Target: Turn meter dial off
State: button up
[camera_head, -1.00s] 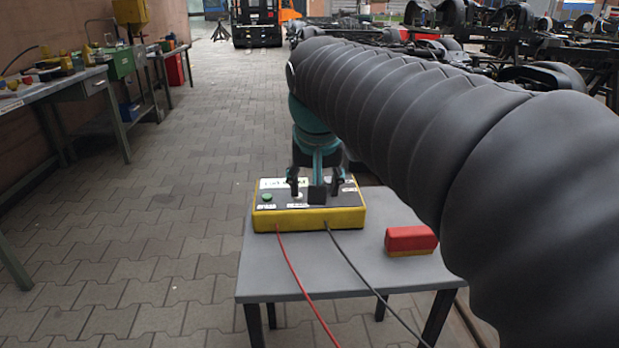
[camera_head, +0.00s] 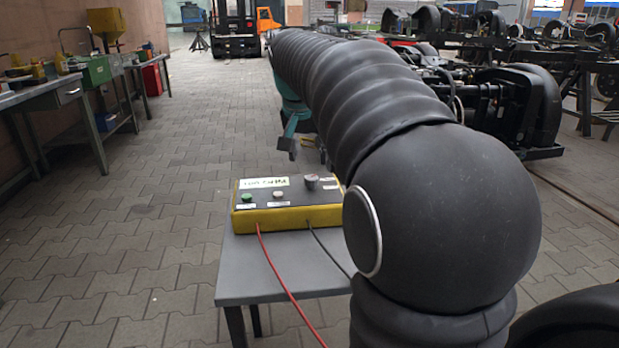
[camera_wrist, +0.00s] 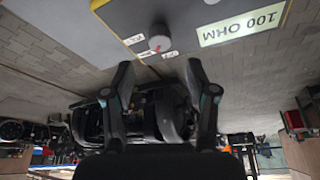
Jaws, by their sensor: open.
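The meter (camera_head: 290,217) is a yellow box with a dark top on a small grey table. Its dial (camera_head: 311,181) is a grey round knob at the right of the top face. In the wrist view the dial (camera_wrist: 159,40) sits beside small white labels and a "100 OHM" plate (camera_wrist: 243,24). My gripper (camera_head: 304,150) is raised above and behind the meter, partly hidden by my arm. In the wrist view my gripper (camera_wrist: 158,72) has its two fingers spread, with nothing between them and the dial beyond the tips.
A green button (camera_head: 247,197) and a pale button are on the meter. A red cable (camera_head: 279,275) and a black cable run off its front. The grey table (camera_head: 240,270) is partly behind my arm. Workbenches (camera_head: 65,95) stand left; open paving lies between.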

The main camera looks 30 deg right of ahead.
aim_at(312, 177)
jog(key=b+x, duration=0.1)
jog(key=x, duration=0.6)
jog(key=shift+w+f, duration=0.1)
grip_shut()
